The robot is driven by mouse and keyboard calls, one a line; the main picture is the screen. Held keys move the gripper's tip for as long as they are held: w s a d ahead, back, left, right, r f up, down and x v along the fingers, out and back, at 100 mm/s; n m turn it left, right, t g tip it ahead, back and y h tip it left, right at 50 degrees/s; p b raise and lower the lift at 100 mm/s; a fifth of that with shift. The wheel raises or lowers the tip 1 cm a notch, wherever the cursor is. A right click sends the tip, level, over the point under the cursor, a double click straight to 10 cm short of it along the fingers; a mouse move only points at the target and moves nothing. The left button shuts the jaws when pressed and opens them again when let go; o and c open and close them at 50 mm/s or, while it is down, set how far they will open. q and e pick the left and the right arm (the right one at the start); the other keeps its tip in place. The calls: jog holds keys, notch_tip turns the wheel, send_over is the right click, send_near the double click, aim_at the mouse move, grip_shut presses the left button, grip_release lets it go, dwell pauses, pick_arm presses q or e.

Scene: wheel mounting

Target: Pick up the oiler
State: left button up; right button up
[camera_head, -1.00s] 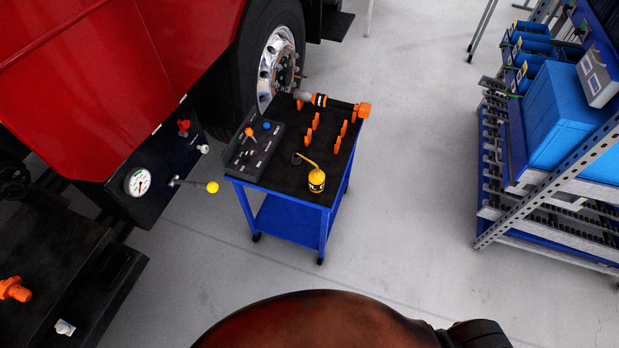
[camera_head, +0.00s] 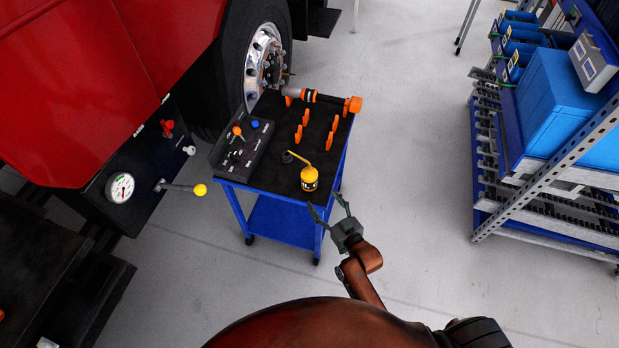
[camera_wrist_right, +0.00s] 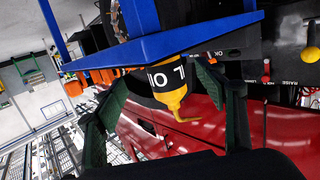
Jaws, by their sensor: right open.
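The yellow oiler (camera_head: 309,179), with a black label band and a thin bent spout, stands upright near the front edge of the blue cart's (camera_head: 282,184) black top. My right gripper (camera_head: 326,204) is open and empty, just in front of the cart's front edge, with its fingers pointing toward the oiler. In the right wrist view the picture is turned over, and the oiler (camera_wrist_right: 165,88) shows between the two spread dark green fingers (camera_wrist_right: 168,103), beyond the cart's blue edge. I see no contact between fingers and oiler. My left gripper is not in view.
A black control box (camera_head: 242,148) with knobs stands on the cart's left side. Several orange holders (camera_head: 305,118) and an orange-and-black tool (camera_head: 325,98) lie behind the oiler. A yellow-knobbed lever (camera_head: 200,190) sticks out left of the cart. Floor to the right is clear up to the shelf (camera_head: 500,160).

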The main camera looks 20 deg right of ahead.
aim_at(309, 163)
jog(key=shift+w+a+r+t, duration=0.35)
jog(key=shift+w+r+t, duration=0.15)
jog(key=shift+w+r, duration=0.25)
jog(key=shift+w+a+r+t, duration=0.15)
jog(key=shift+w+r+t, duration=0.2)
jog(key=shift+w, duration=0.3)
jog(key=w, duration=0.2)
jog(key=w+a+b, duration=0.1)
jog(key=w, duration=0.1)
jog(key=w+b, duration=0.1)
jog(key=w, duration=0.2)
jog(key=shift+a+f, duration=0.1)
jog(key=shift+a, duration=0.05)
jog(key=shift+c, duration=0.4)
jog(key=c, duration=1.2)
jog(key=shift+o, duration=0.2)
notch_tip(309, 163, up, 10)
jog(key=p, duration=0.3)
